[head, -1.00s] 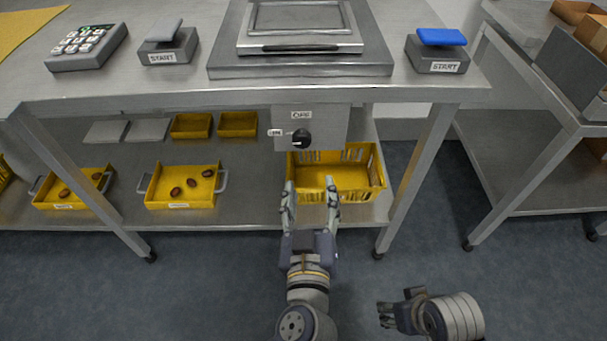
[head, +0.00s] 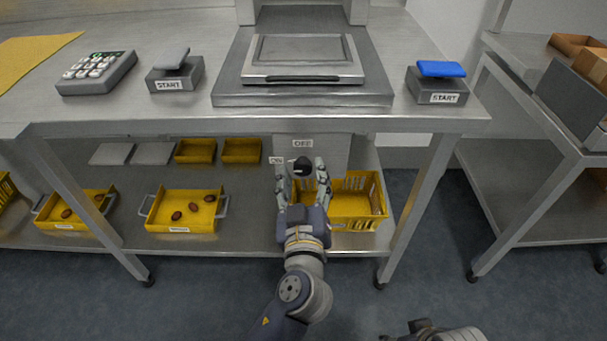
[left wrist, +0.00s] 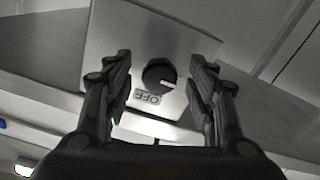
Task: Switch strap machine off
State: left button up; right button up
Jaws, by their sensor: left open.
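The black round knob (head: 302,166) is on a grey box (head: 322,147) under the table, with an OFF label above it and an ON label at its left. In the left wrist view the knob (left wrist: 157,76) is near the middle, beside the OFF label (left wrist: 147,98); its white mark points right, not at that label. The ON label is hidden there. My left gripper (head: 301,177) is open and empty, its fingers on either side of the knob; contact cannot be seen. My right gripper (head: 420,326) is partly cut off at the bottom edge.
A yellow crate (head: 352,223) stands on the lower shelf behind and right of my left gripper. A yellow tray (head: 180,222) with dates is to the left. A table leg (head: 418,208) stands at right.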

pick_arm(q)
jog(key=shift+w, duration=0.25)
jog(key=c, duration=1)
jog(key=shift+c, duration=0.2)
